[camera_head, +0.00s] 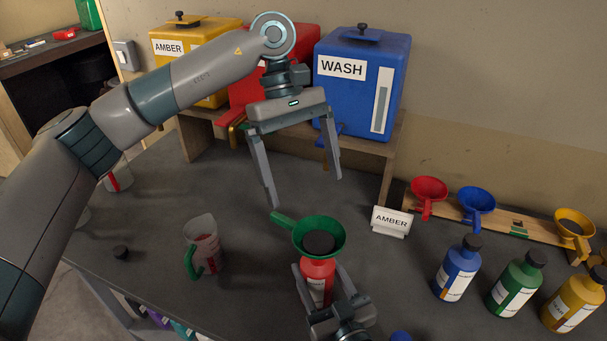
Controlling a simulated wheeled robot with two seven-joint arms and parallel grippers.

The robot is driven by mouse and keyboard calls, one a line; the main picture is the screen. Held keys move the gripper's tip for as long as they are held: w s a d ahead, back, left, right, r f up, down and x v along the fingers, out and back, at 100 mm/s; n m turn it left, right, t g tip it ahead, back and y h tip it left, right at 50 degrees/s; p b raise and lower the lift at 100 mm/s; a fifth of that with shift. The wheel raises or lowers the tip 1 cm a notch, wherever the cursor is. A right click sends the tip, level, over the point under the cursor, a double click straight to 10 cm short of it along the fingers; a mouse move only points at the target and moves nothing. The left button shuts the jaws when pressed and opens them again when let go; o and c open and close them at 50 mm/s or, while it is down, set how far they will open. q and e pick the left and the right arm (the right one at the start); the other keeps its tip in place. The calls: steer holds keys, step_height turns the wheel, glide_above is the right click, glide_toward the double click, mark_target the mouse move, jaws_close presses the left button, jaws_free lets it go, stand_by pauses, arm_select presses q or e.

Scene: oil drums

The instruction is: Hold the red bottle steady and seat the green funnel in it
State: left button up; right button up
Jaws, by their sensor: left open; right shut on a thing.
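The red bottle (318,289) stands at the front middle of the dark bench. My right gripper (319,270) is shut around its body, one finger on each side. The green funnel (320,235) sits at the top of the red bottle, its bowl facing up and its handle pointing left. The bowl hides its stem and the bottle's mouth, so how deep it sits cannot be told. My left gripper (304,192) is open and empty, above and behind the funnel, fingers pointing down and apart from it.
A clear jug (203,247) stands left of the bottle. An AMBER sign (391,221) and a wooden rack (517,222) with red, blue and yellow funnels are to the right. Capped blue, green and yellow bottles (516,284) stand at front right. Drums, including blue WASH (352,100), line the back.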

steer(key=o, duration=1.3)
steer(key=shift+c, duration=0.2)
steer(key=shift+v, duration=3.8)
steer(key=shift+r, duration=0.15)
